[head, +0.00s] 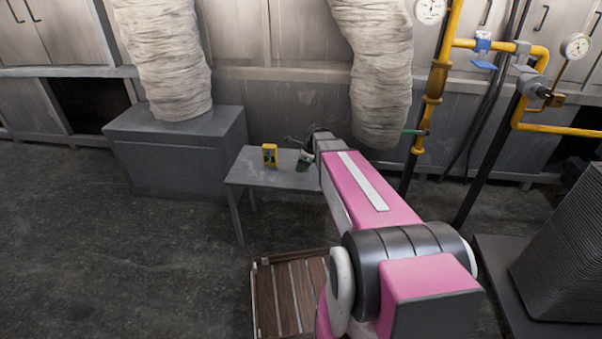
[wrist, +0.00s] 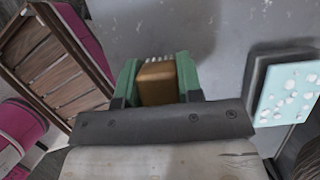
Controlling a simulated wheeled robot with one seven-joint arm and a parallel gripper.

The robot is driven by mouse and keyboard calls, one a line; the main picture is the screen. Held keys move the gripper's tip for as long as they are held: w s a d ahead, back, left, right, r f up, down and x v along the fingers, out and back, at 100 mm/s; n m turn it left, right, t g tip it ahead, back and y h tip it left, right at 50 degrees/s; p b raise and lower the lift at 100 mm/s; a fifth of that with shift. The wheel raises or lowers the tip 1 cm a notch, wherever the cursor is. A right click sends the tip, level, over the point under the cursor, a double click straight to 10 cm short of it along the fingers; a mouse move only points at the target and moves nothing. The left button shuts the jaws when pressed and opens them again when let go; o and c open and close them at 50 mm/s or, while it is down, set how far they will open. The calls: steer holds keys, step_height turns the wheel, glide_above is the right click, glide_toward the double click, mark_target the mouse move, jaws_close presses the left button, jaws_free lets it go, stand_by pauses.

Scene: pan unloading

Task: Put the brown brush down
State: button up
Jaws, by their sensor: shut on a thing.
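The brown brush (wrist: 157,84) is a brown block with pale bristles at its far end. In the wrist view it sits between the two green fingers of my gripper (wrist: 158,68), which are shut on it. The grey table top (wrist: 225,40) shows behind it; whether the brush touches it I cannot tell. In the head view the end of my arm is over the right part of the small grey table (head: 250,179), with the green of my gripper (head: 304,160) showing small there. The brush is not clear in that view.
A yellow box (head: 270,155) with a green mark stands on the table, left of my gripper. A light blue, white-spotted panel (wrist: 288,96) lies at the right in the wrist view. A slatted wooden crate (head: 265,295) is on the floor. The table's left front is clear.

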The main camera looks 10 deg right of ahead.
mark_target(301, 177)
steer(key=shift+f, duration=1.85)
steer(key=shift+f, duration=0.15)
steer(key=o, duration=0.9)
steer(key=shift+o, duration=0.2)
steer(key=v, duration=1.2)
steer(key=s+a+f+n+h, duration=0.2)
steer(key=s+n, duration=0.8)
steer(key=s+a+f+n+g+h, duration=0.1)
steer(key=s+a+f+n+h, duration=0.1)
steer(key=s+n, duration=0.8)
steer(key=shift+f+n, duration=0.25)
steer(key=shift+n, duration=0.55)
